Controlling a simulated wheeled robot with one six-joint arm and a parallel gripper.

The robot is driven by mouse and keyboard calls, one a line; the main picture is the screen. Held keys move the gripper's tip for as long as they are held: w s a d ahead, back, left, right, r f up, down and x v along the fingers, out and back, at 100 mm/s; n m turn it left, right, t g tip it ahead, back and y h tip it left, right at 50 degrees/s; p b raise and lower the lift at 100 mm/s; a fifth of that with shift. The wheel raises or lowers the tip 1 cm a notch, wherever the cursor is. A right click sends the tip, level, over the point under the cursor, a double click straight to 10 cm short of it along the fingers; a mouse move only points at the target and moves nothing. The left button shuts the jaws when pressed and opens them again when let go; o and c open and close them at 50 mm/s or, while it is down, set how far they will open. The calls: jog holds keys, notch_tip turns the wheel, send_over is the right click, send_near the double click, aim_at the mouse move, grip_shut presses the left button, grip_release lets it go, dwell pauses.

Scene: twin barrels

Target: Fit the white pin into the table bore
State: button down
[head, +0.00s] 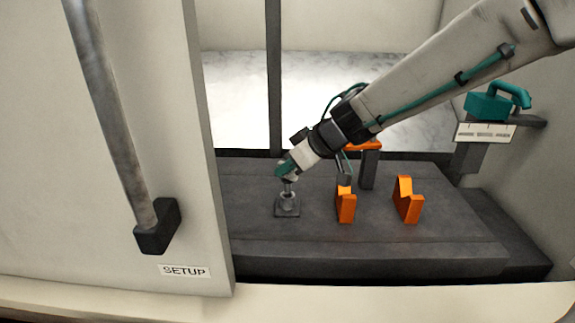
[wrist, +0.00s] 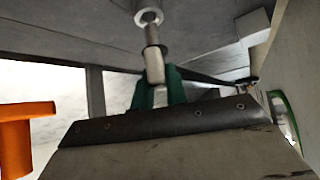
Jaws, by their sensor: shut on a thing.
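My gripper (head: 286,172) has teal fingers, which also show in the wrist view (wrist: 157,90). They are shut on the white pin (wrist: 155,68), which has a pale body, a dark band and a greyer end. In the head view the pin (head: 289,187) is a small part below the fingers, roughly upright. The table bore (head: 287,209) is a grey square base with a round collar, directly under the pin; its ring (wrist: 148,16) shows in the wrist view. The pin's far end lies at or over the ring. I cannot tell whether it has entered.
Two orange notched supports (head: 346,205) (head: 408,200) stand on the dark table (head: 375,227) right of the bore. An orange-topped post (head: 367,165) stands behind them. A pale door (head: 150,130) with a long handle closes the left side. A teal tool (head: 492,104) sits back right.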

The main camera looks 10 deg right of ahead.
aim_at(290, 179)
jog(key=shift+f, duration=1.9)
jog(key=c, duration=1.3)
grip_release()
jog(key=v, duration=0.7)
jog(key=shift+s+d+r, duration=0.15)
jog(key=shift+d+r, duration=0.1)
jog(key=shift+r, duration=0.05)
